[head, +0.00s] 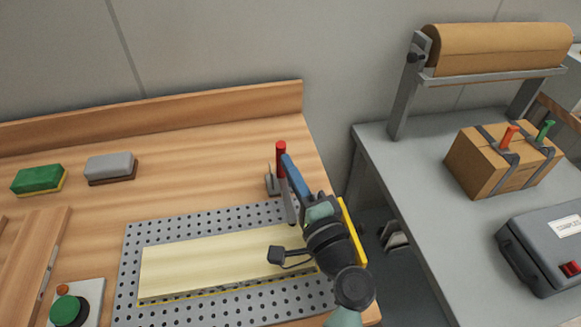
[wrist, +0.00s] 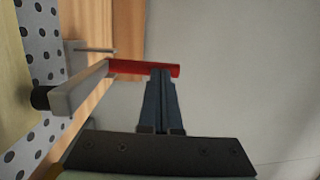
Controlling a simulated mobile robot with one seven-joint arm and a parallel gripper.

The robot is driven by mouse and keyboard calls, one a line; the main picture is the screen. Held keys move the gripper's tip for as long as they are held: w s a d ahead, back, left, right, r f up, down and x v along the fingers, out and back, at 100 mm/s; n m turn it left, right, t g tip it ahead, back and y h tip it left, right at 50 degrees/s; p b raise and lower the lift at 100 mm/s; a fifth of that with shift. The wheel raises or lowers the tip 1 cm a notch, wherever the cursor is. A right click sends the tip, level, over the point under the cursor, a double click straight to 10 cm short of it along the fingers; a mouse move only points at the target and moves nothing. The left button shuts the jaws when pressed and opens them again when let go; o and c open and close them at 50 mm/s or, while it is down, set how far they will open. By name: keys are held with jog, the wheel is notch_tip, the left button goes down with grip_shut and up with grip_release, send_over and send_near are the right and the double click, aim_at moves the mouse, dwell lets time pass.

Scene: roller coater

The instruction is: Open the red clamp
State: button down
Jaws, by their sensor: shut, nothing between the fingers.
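The red clamp's handle (head: 281,160) stands upright near the back right corner of the perforated plate, above its grey metal base (head: 271,184). In the wrist view the red handle (wrist: 125,66) runs sideways to the fingertips, and the clamp's grey bar (wrist: 80,88) ends in a black tip. My gripper (head: 286,158) has blue fingers, held together beside the handle's right side. In the wrist view my gripper (wrist: 161,72) is shut, with its tips at the handle's free end. I cannot tell whether they touch it. My arm hides part of the plate's right side.
A pale panel (head: 200,265) lies on the perforated plate (head: 190,225). A green block (head: 38,180), a grey block (head: 111,166) and a green button (head: 68,311) are to the left. A grey table with a strapped box (head: 480,170) and a grey case (head: 535,245) stands right, across a gap.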

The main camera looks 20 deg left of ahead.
aim_at(285, 148)
jog(key=shift+w+a+r+g+h+p, duration=0.15)
jog(key=shift+w+r+g+h+p, duration=0.3)
jog(key=shift+p, duration=1.15)
jog(key=shift+w+a+r+g+h+p, duration=0.15)
jog(key=shift+r+p, duration=0.5)
jog(key=shift+p, duration=0.9)
jog(key=g+p, duration=0.1)
jog(key=p, duration=0.2)
jog(key=shift+w+a+r+h+p, duration=0.25)
jog(key=shift+a+r+h+p, duration=0.05)
jog(key=shift+p, duration=0.05)
jog(key=p, duration=0.2)
jog(key=w+g+h+p, duration=0.1)
jog(key=p, duration=0.2)
jog(key=shift+w+a+r+m, duration=0.1)
jog(key=shift+a+r+m, duration=0.2)
jog(key=shift+a, duration=0.1)
jog(key=g+p, duration=0.1)
jog(key=p, duration=0.1)
jog(key=w+a+h+p, duration=0.1)
jog(key=p, duration=0.1)
jog(key=shift+w+r+g+h, duration=0.15)
jog(key=shift+g+h, duration=0.15)
jog(key=shift+g, duration=0.1)
jog(key=w+a+g+h+p, duration=0.1)
jog(key=w+a+f+g+h+p, duration=0.1)
jog(key=w+g, duration=0.1)
jog(key=shift+w+a+f+m, duration=0.2)
jog(key=shift+w+m, duration=0.1)
jog(key=shift+m, duration=0.1)
